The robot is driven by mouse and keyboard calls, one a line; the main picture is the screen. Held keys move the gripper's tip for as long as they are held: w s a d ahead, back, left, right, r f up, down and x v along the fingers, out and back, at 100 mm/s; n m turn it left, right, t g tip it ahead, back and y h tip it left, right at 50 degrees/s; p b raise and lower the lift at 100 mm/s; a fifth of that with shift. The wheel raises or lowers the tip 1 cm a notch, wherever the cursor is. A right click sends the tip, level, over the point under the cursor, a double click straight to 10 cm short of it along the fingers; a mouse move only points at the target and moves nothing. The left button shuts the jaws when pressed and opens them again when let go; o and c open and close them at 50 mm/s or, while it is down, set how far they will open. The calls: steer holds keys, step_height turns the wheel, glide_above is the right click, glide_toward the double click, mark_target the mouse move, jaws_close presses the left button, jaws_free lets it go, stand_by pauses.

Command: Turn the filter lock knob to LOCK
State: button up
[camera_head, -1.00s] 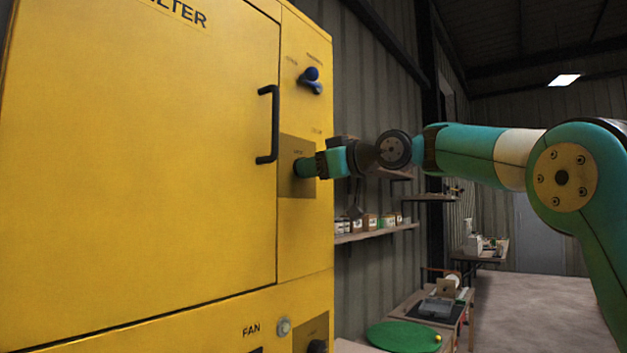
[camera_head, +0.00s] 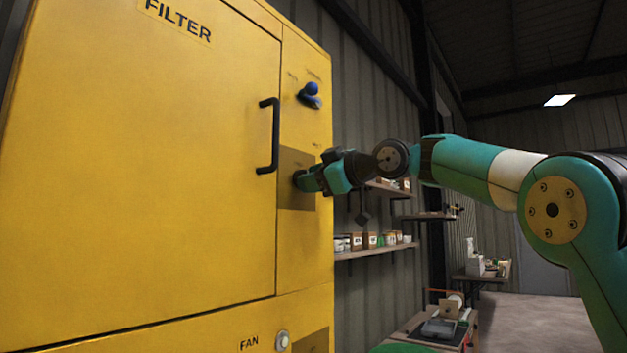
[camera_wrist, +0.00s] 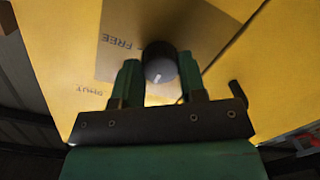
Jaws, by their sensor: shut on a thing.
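The yellow filter cabinet (camera_head: 150,200) fills the left of the head view, with a black door handle (camera_head: 274,135). The filter lock knob (camera_wrist: 160,62) is round and dark with a white mark, on a brownish plate (camera_wrist: 205,30) in the wrist view. The word FREE shows on the plate to the left of the knob. My gripper (camera_wrist: 160,82) is shut on the knob, one green finger on each side. In the head view my gripper (camera_head: 305,180) reaches the plate and hides the knob. The LOCK label cannot be made out.
A blue-tipped lever (camera_head: 310,94) sits on the cabinet above the plate. A FAN label and a round button (camera_head: 282,340) are below. Shelves with small boxes (camera_head: 370,240) hang on the wall behind my arm. Open floor lies at the right.

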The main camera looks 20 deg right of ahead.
steer(key=o, duration=0.9)
steer(key=b+v, duration=0.3)
steer(key=v, duration=1.4)
steer(key=shift+s+d+b, duration=0.15)
steer(key=shift+s+b, duration=0.05)
steer(key=shift+b, duration=0.15)
